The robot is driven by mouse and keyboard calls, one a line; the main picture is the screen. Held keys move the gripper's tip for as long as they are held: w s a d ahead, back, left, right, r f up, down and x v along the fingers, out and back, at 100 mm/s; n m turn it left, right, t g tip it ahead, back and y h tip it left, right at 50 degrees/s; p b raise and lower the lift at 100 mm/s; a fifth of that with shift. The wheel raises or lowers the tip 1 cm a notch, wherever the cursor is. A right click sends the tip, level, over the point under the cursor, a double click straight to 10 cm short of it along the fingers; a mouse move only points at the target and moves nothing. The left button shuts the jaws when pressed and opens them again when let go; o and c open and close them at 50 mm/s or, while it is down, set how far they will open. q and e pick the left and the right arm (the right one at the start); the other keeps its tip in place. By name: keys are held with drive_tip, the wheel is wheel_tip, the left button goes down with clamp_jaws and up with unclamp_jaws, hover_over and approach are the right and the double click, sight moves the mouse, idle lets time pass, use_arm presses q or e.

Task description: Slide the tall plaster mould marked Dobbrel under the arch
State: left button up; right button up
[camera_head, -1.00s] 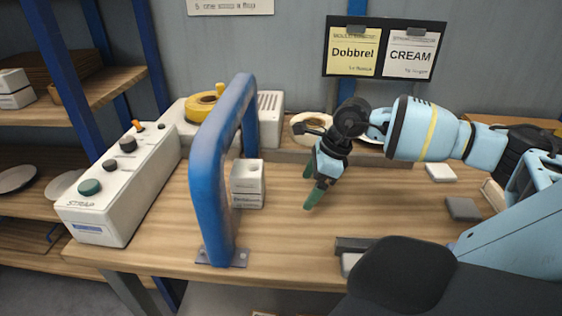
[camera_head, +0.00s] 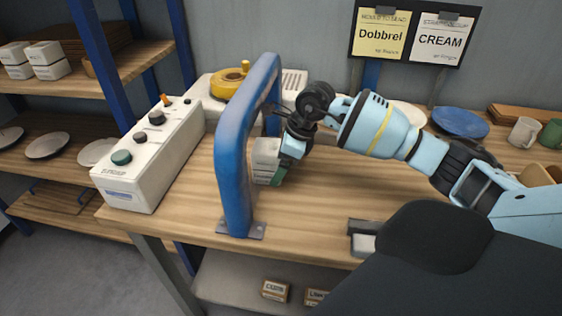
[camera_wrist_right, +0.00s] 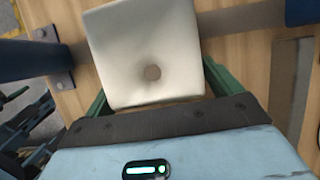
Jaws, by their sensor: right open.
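The tall white plaster mould (camera_head: 265,160) stands upright on the bench just right of the blue arch (camera_head: 231,165). It has side seams, and its flat top (camera_wrist_right: 145,40) shows a round hole in the right wrist view. No name on it is readable. My right gripper (camera_head: 277,174) is low at the mould's right side, partly hiding it. In the right wrist view its green fingers (camera_wrist_right: 158,90) lie on either side of the mould's near end and are open. I cannot tell whether they touch it. My left gripper is not in view.
A white control box (camera_head: 155,160) stands left of the arch. A yellow-topped machine (camera_head: 228,82) is behind it. A Dobbrel card (camera_head: 381,33) hangs on the wall beside a CREAM card. A dark-topped block (camera_head: 365,240) lies near the front edge. The bench right of my gripper is mostly clear.

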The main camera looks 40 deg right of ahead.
drive_tip(key=shift+f, duration=0.25)
drive_tip(key=shift+c, duration=0.4)
drive_tip(key=c, duration=1.4)
drive_tip(key=shift+o, duration=0.2)
drive_tip(key=shift+w+a, duration=0.2)
drive_tip(key=shift+w, duration=0.1)
drive_tip(key=shift+w+a, duration=0.45)
drive_tip(key=shift+a, duration=0.05)
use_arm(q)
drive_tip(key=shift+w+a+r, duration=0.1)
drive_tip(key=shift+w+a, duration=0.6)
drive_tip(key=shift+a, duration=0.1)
use_arm(e)
drive_tip(key=shift+d, duration=0.1)
drive_tip(key=o, duration=1.4)
drive_tip(key=shift+s, duration=0.1)
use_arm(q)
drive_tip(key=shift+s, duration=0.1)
use_arm(e)
drive_tip(key=shift+o, duration=0.2)
